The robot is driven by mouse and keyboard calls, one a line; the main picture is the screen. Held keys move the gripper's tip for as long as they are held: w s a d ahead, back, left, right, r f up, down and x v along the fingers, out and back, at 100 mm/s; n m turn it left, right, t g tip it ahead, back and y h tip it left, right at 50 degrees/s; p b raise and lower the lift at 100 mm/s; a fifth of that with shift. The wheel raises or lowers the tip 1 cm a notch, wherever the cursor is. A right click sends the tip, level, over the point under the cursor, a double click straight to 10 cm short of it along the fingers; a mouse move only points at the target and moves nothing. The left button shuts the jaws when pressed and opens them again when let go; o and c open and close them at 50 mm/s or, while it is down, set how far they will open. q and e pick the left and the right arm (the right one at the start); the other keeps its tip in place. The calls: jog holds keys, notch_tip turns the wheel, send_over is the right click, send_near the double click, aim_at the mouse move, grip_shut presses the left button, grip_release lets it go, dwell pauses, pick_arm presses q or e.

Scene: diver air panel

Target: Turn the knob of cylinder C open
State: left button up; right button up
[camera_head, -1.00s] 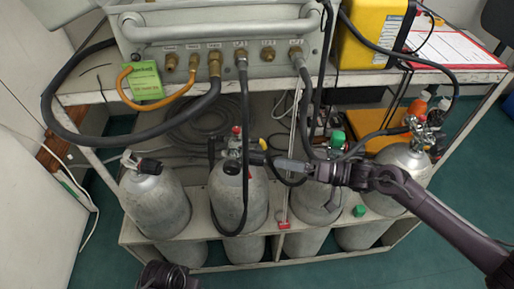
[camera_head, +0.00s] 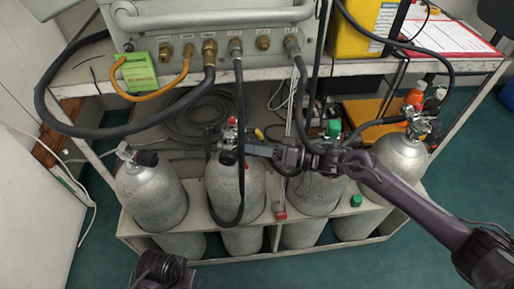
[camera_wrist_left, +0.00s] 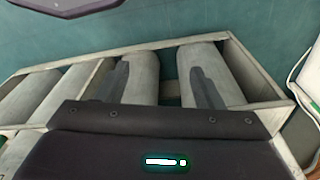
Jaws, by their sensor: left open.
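Several grey cylinders stand in the rack under the bench in the head view; I can read no letters on them, so I cannot tell which is C. The second cylinder from the left (camera_head: 222,188) has a valve with a red top (camera_head: 232,121) and a black hose. My right gripper (camera_head: 250,150) points left beside this valve, close to it; contact and jaw gap are unclear. The third cylinder (camera_head: 316,194), with a green cap, is partly behind my right arm. My left gripper (camera_wrist_left: 159,72) shows two separated fingers over the rack in the left wrist view, open and empty.
The left cylinder (camera_head: 150,197) and right cylinder (camera_head: 400,156) flank these. Hoses hang from the grey panel (camera_head: 222,48) in front of the valves. A yellow case (camera_head: 366,30) stands on the bench.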

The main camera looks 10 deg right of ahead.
jog(key=c, duration=0.3)
jog(key=shift+c, duration=0.2)
jog(key=shift+n, duration=0.3)
jog(key=n, duration=0.3)
jog(key=shift+f+n+b, duration=0.1)
jog(key=shift+n+b, duration=0.2)
jog(key=shift+n, duration=1.2)
pick_arm(q)
jog(key=shift+s+d+r, duration=0.1)
jog(key=shift+s+r, duration=0.05)
jog(key=shift+r, duration=0.75)
jog(key=shift+s+r, duration=0.15)
jog(key=shift+r, duration=0.7)
pick_arm(e)
jog(key=shift+n, duration=0.3)
pick_arm(q)
jog(key=shift+f, duration=0.1)
